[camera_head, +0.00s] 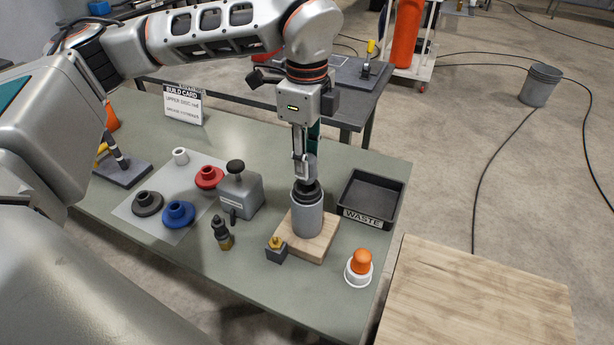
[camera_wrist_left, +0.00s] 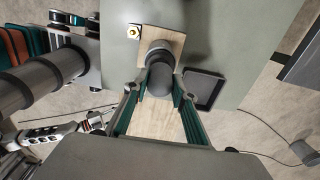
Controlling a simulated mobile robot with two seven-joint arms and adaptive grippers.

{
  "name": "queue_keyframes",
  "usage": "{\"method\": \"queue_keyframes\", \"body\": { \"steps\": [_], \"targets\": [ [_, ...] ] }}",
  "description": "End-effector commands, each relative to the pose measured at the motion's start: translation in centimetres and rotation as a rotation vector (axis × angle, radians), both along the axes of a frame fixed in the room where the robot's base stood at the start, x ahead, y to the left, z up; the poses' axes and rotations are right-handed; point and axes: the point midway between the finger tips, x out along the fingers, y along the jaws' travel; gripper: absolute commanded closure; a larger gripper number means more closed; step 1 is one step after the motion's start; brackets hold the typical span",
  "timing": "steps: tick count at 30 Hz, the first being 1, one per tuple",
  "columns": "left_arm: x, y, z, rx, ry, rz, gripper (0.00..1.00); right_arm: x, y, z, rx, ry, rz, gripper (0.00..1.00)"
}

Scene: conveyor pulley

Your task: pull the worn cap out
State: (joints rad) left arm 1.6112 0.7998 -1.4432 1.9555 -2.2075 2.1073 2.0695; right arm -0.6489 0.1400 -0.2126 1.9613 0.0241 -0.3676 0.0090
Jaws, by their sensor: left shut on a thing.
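The worn cap (camera_head: 307,191) is a dark piece with a rounded grey knob, seated at the top of an upright grey cylinder (camera_head: 307,217). The cylinder stands on a wooden block (camera_head: 284,237) on the table. My left gripper (camera_head: 305,172) comes straight down from above and is shut on the cap's knob. In the left wrist view the cap's knob (camera_wrist_left: 160,84) sits between the two teal-backed fingers (camera_wrist_left: 160,98). The fingers hide part of the cap, so I cannot tell whether it has lifted at all. My right gripper is not in view.
A black WASTE tray (camera_head: 372,202) stands just right of the block. An orange-topped white piece (camera_head: 360,266), a small brass-topped block (camera_head: 276,249), a dark brass-based tool (camera_head: 222,232) and a grey box (camera_head: 240,192) stand around. Red (camera_head: 209,177) and blue (camera_head: 178,213) discs lie left.

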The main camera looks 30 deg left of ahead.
Motion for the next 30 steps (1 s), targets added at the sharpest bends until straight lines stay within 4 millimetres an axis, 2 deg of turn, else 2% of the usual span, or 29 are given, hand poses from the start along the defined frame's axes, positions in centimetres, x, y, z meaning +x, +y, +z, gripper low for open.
{"method": "queue_keyframes", "body": {
  "steps": [30],
  "targets": [
    [0.0,0.0,4.7,0.0,0.001,0.0,1.0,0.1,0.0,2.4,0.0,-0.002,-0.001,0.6]
  ]
}}
